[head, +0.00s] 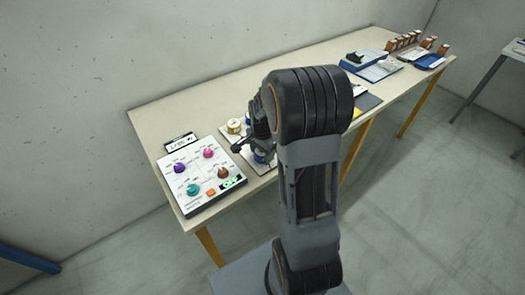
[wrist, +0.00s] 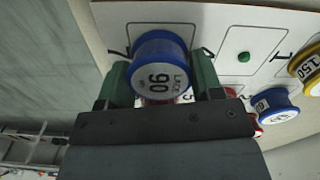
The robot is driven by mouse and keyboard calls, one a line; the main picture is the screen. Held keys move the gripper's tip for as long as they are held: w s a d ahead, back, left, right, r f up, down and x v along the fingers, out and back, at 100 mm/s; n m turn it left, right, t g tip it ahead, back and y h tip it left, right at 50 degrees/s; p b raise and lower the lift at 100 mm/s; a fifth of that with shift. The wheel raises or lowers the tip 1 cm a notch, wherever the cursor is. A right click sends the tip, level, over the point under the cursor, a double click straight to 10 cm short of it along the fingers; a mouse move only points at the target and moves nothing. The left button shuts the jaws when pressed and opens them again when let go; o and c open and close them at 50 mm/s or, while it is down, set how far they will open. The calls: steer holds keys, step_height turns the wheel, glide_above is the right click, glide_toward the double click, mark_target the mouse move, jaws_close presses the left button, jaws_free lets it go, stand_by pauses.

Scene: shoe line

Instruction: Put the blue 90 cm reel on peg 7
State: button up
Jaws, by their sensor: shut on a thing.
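The blue reel (wrist: 160,62), labelled "LACE 90", is between the two green fingers of my gripper (wrist: 163,78) in the wrist view. My gripper is shut on it. The reel is over a white board (wrist: 215,22) with outlined, numbered cells. I cannot tell whether it touches the board or sits on a peg. A bare green peg (wrist: 243,57) stands in the neighbouring cell. The number 7 is not clearly readable. In the head view my gripper (head: 250,149) is over the board, with the blue reel (head: 260,157) partly hidden by it.
A second blue reel (wrist: 272,106) and a yellow reel (wrist: 309,70) marked 150 stand on the board. Red shows beneath the held reel. A panel with coloured knobs (head: 201,175) lies to the left on the table (head: 160,115). Blue trays (head: 372,66) are at the far right.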

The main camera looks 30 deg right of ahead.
steer(key=shift+f, duration=0.2)
steer(key=o, duration=0.9)
step_height(320, 180, up, 12)
steer(key=p, duration=0.1)
steer(key=s+a+n+t, duration=0.1)
steer(key=s+a+n, duration=0.3)
steer(key=n, duration=0.1)
steer(key=s+a+r+n+t, duration=0.1)
steer(key=s+a+n, duration=0.3)
steer(key=s+a+r+n+t, duration=0.1)
steer(key=s+a+n, duration=0.3)
steer(key=s+n, duration=0.1)
steer(key=shift+r+n, duration=0.2)
steer(key=shift+n, duration=0.1)
